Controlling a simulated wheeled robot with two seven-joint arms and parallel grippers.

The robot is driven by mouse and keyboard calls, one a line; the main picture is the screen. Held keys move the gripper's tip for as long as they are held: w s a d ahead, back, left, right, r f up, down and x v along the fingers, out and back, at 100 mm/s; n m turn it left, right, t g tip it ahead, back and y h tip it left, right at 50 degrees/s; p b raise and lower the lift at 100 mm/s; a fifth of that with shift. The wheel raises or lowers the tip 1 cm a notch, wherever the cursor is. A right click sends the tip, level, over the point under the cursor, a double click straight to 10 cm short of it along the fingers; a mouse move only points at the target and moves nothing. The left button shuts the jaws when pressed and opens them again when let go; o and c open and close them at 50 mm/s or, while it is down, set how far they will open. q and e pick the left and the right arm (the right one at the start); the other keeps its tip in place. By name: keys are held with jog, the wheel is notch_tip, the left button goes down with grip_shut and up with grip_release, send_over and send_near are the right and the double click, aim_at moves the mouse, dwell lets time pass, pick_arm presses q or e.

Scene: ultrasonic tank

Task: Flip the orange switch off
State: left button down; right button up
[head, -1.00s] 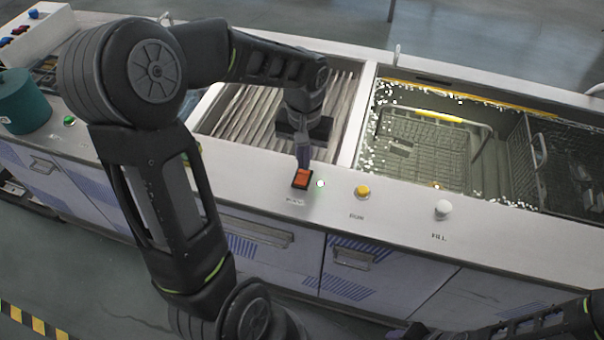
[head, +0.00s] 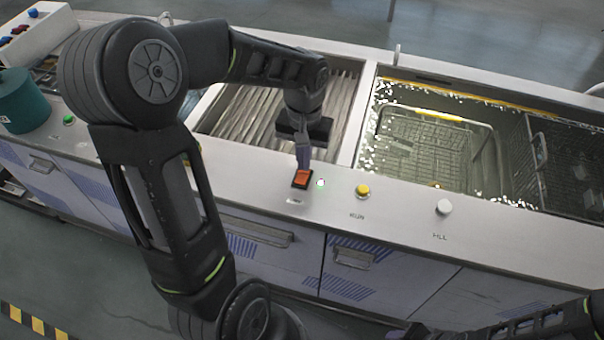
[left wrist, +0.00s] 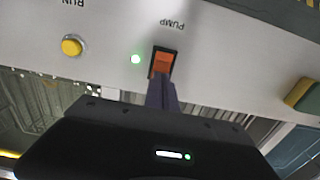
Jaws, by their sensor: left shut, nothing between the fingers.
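The orange switch (head: 302,178) is a rocker in a black frame on the front ledge of the tank bench. In the left wrist view the orange switch (left wrist: 164,62) has the label PUMP beside it and a lit green lamp (left wrist: 135,59) next to it. My left gripper (head: 303,164) is shut and empty, with its fingertips at the far edge of the switch. In the left wrist view the left gripper's tips (left wrist: 160,78) overlap the end of the rocker; whether they touch it I cannot tell. My right gripper is not visible; only part of that arm shows at lower right.
A yellow RUN button (head: 362,191) and a white FILL knob (head: 443,207) sit to the right on the ledge. Behind are a ribbed basin (head: 240,112) and a water-filled tank with a wire basket (head: 430,145). A teal container (head: 22,103) stands at left.

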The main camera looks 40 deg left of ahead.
pick_arm(q)
jog(key=shift+f+b, duration=0.55)
jog(key=shift+f, duration=0.2)
jog(key=shift+r+p, duration=2.7)
jog(key=shift+r, duration=0.9)
